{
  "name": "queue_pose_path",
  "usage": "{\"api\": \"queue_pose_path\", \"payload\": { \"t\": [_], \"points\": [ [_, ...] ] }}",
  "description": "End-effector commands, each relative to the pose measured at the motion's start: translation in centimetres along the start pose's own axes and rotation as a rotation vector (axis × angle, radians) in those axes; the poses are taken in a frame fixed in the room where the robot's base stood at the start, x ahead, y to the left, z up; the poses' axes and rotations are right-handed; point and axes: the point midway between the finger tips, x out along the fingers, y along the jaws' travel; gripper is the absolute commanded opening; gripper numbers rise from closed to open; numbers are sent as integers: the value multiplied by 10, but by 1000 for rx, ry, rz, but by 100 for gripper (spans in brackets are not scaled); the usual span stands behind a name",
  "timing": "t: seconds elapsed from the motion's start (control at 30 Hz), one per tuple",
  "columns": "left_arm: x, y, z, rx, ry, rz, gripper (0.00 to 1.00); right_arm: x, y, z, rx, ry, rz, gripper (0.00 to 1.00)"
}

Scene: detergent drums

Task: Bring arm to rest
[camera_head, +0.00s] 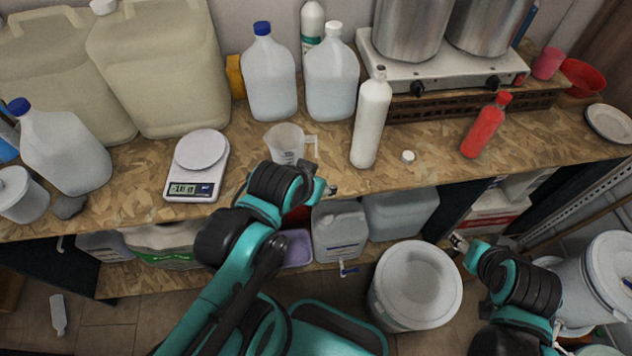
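My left arm reaches up from the bottom over the front edge of the wooden worktop (345,203). Its gripper (328,190) is small in view, at the worktop's front edge just below a clear measuring jug (284,146). The arm's wrist partly covers the space in front of the jug; I cannot see whether the fingers are apart. My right gripper (457,240) is in front of the worktop, below its edge, near a white drum (416,284) on the floor. Its finger opening is too small to make out. I see nothing held in either gripper.
A kitchen scale (197,166), a white bottle (371,120), its small cap (407,157) and a red bottle (485,126) stand on the worktop. Large jugs line the back left. A hotplate (445,76) carries metal pots. The lower shelf holds containers.

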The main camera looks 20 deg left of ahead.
Motion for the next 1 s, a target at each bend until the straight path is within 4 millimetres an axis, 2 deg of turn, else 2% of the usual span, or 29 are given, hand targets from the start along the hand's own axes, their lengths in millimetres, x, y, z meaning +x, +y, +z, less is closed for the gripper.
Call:
{"api": "queue_pose_path", "payload": {
  "t": [0.33, 0.6, 1.0],
  "points": [
    [-1, -1, 3, -2, -5, -1, 48, 1, 0, 1, 0, 0, 0, 51],
    [32, -1, 26, -2, -5, -1, 48, 34, 0, 24, 0, 0, 0, 51],
    [29, -1, 24, -2, -5, -1, 48, 30, 0, 22, 0, 0, 0, 51]
  ]
}}
